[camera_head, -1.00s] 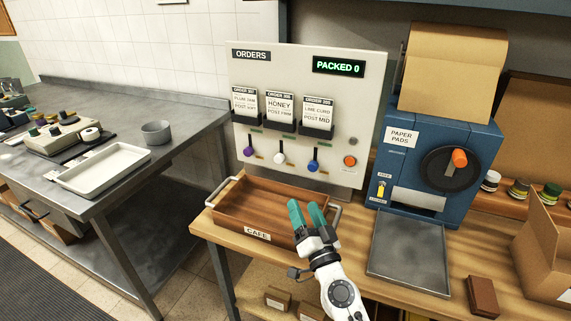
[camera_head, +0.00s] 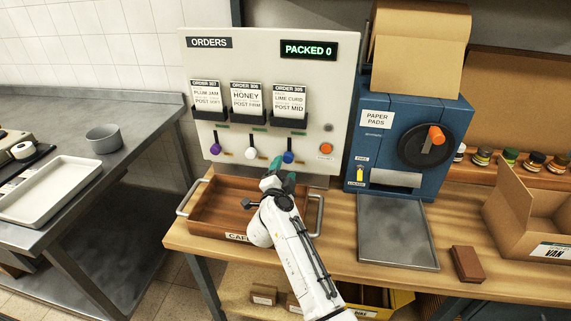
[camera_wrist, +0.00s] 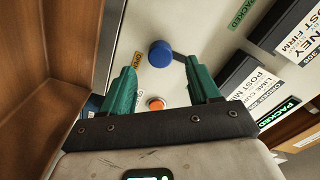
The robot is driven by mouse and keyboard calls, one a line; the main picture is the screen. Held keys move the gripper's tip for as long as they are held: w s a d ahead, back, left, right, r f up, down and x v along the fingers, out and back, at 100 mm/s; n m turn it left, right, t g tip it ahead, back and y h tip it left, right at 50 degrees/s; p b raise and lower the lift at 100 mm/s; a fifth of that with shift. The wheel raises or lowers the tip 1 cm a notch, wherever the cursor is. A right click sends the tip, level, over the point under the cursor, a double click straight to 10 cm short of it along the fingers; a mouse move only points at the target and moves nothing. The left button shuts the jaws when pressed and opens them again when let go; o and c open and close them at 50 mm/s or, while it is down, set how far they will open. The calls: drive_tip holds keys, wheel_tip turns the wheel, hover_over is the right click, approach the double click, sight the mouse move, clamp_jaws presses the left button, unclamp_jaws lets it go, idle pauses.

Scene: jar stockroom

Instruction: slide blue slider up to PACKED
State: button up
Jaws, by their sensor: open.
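The blue slider (camera_head: 288,157) is the rightmost of three coloured knobs on the white orders panel (camera_head: 345,100). In the wrist view the blue knob (camera_wrist: 160,53) sits by an orange label (camera_wrist: 138,60), at the low end of its dark slot. A green PACKED label (camera_wrist: 243,12) is farther up the panel. My gripper (camera_head: 279,172) is just below and in front of the blue knob in the head view. In the wrist view its teal fingers (camera_wrist: 160,66) are apart, one each side of the knob's line, with nothing held. Contact cannot be told.
A wooden tray (camera_head: 213,225) lies under the panel, beneath my arm. The purple knob (camera_head: 215,149) and white knob (camera_head: 251,154) are to the left, an orange button (camera_head: 326,148) to the right. The display (camera_head: 308,50) reads PACKED 0. A blue paper-pad machine (camera_head: 400,140) stands right.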

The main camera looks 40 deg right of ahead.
sight(288, 160)
drive_tip(key=shift+b+x, duration=0.35)
drive_tip(key=shift+x, duration=1.85)
clamp_jaws()
